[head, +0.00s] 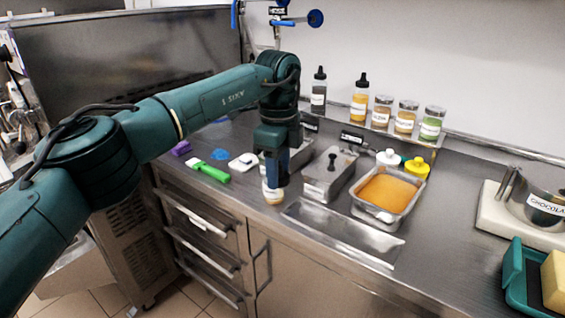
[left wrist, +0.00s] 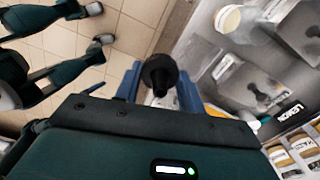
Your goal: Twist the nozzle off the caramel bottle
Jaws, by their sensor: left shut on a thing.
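My left gripper (head: 275,185) points down over the counter near its front edge. A bottle with a pale label (head: 272,192) shows below its fingers; its upper part is hidden and the label is too small to read. In the left wrist view a black nozzle (left wrist: 160,74) stands between the two blue fingers of the left gripper (left wrist: 159,88), which is shut on it. I cannot tell whether the bottle rests on the counter. My right gripper is not in view.
A green-handled tool (head: 210,172) and a white item (head: 243,162) lie left of the gripper. A lidded steel container (head: 328,178) and an orange-filled tray (head: 385,195) stand right. Black-topped bottles, one dark (head: 318,95) and one amber (head: 359,102), stand on the back shelf.

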